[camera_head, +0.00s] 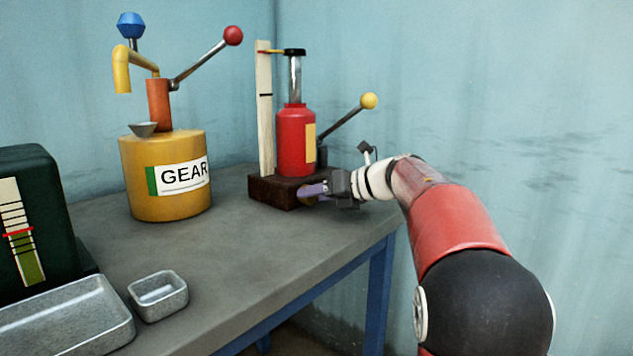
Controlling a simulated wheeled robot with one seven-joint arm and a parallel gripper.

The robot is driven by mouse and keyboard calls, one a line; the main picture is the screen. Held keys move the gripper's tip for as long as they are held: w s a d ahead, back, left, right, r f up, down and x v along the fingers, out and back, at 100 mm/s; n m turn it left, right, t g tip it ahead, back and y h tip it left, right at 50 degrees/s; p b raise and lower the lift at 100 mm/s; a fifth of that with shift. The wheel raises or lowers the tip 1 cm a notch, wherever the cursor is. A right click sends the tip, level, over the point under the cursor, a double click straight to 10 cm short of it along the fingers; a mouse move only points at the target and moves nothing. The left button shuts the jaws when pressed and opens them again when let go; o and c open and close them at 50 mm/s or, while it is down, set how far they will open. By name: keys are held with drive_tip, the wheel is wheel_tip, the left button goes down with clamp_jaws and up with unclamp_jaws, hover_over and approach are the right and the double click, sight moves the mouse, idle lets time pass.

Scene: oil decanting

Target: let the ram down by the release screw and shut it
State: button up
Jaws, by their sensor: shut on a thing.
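The red bottle jack (296,143) stands upright on a dark brown block (268,189) at the far right of the bench. Its bright ram (295,80) stands raised out of the body, topped by a black cap (295,52). A yellow pointer (272,51) reaches from the cap to a pale upright board (264,115), well above the board's black mark (265,95). My gripper (312,191) is at the jack's foot, shut on the release screw (307,202), a small brassy piece mostly hidden by the fingers.
The jack's pump lever with a yellow knob (369,101) slants up above my wrist. A yellow GEAR drum (150,200) with a pump stands to the left. A small metal dish (158,295), a metal tray (75,330) and a dark green unit (40,200) are at front left. The bench middle is clear.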

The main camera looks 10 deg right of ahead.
drive_tip(key=shift+m+y+p, duration=0.4)
drive_tip(key=shift+m+p, duration=0.1)
drive_tip(key=shift+m, duration=0.1)
drive_tip(key=o, duration=1)
drive_tip(key=shift+d+f, duration=0.1)
drive_tip(key=shift+f, duration=0.1)
